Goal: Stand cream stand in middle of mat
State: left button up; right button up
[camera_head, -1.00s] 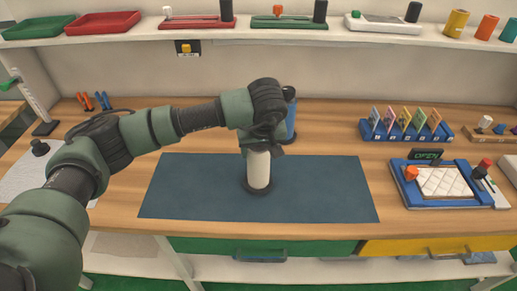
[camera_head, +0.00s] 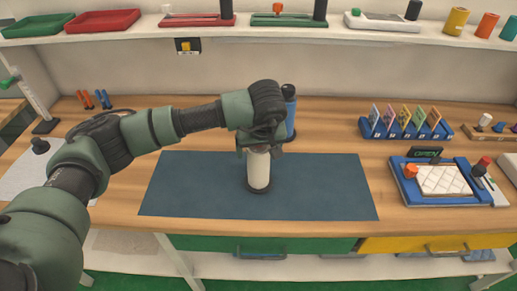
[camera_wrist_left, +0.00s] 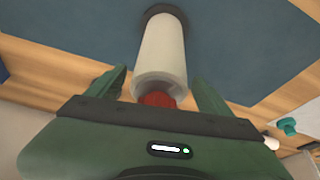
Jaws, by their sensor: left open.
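The cream stand (camera_head: 259,172) is upright on the dark blue mat (camera_head: 195,190), near its middle. Its dark base rests on the mat. My left gripper (camera_head: 257,150) is at the top of the stand, reaching in from the left. In the left wrist view the cream stand (camera_wrist_left: 162,55) extends away from the open left gripper (camera_wrist_left: 158,92), whose fingers lie on either side of its reddish top end with gaps. The top of the stand is hidden by the gripper in the head view. My right gripper does not show.
A blue bottle with a dark cap (camera_head: 289,110) stands just behind the mat. A blue card rack (camera_head: 405,132) and a blue tray with a quilted white pad (camera_head: 445,182) are at the right. The mat is clear on both sides of the stand.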

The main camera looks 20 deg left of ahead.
pick_arm(q)
jog(key=b+v, duration=0.3)
jog(key=v, duration=0.8)
jog(key=shift+s+r, duration=0.2)
jog(key=shift+r, duration=0.15)
jog(key=shift+d, duration=0.1)
